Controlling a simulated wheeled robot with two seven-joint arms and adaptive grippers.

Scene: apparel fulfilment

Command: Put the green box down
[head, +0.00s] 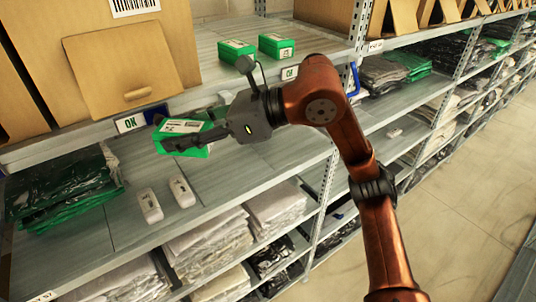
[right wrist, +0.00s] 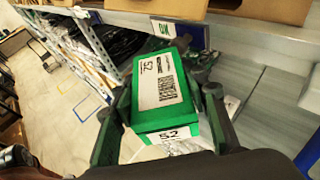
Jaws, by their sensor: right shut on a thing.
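The green box (head: 183,137) has a white label on top. My right gripper (head: 190,138) is shut on it and holds it over the middle shelf, below the front edge of the upper shelf. In the right wrist view the green box (right wrist: 162,92) sits between the two fingers, its label facing the camera. Whether its underside touches anything is hidden. My left gripper is not in view.
Two other green boxes (head: 236,49) (head: 276,46) stand on the upper shelf (head: 207,45). A large cardboard box (head: 120,70) is left of them. On the middle shelf (head: 235,182) lie two white devices (head: 150,206) (head: 182,191) and dark and green bagged garments (head: 62,188). Bare shelf shows right of the devices.

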